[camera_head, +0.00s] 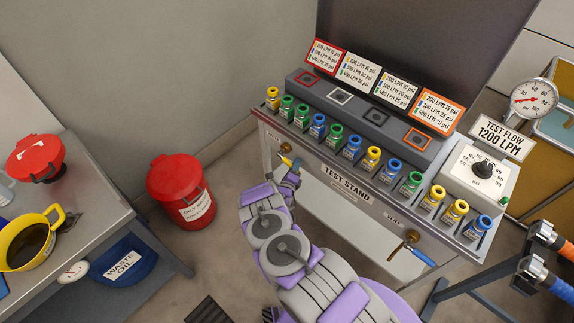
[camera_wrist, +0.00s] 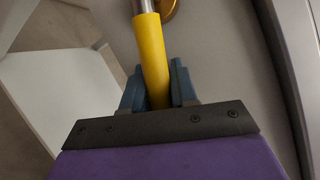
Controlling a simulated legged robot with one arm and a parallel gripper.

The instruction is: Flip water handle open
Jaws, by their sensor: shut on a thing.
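The yellow-sleeved handle (camera_wrist: 152,55) rises between the two blue-grey fingers of my gripper (camera_wrist: 157,88) in the wrist view. A bare metal rod continues above the sleeve, beside a brass part at the top edge. My gripper is shut on the yellow sleeve. In the head view my gripper (camera_head: 294,170) is at the left end of the test stand's front panel, where the yellow handle (camera_head: 287,161) shows only in part. The label beside it is too small to read.
The test stand (camera_head: 335,168) carries several coloured bottles along its front. A blue-ended lever (camera_head: 420,256) hangs from the panel at right. A red waste bin (camera_head: 181,190) stands on the floor at left, beside a bench (camera_head: 95,180). Hoses (camera_head: 545,255) reach in at lower right.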

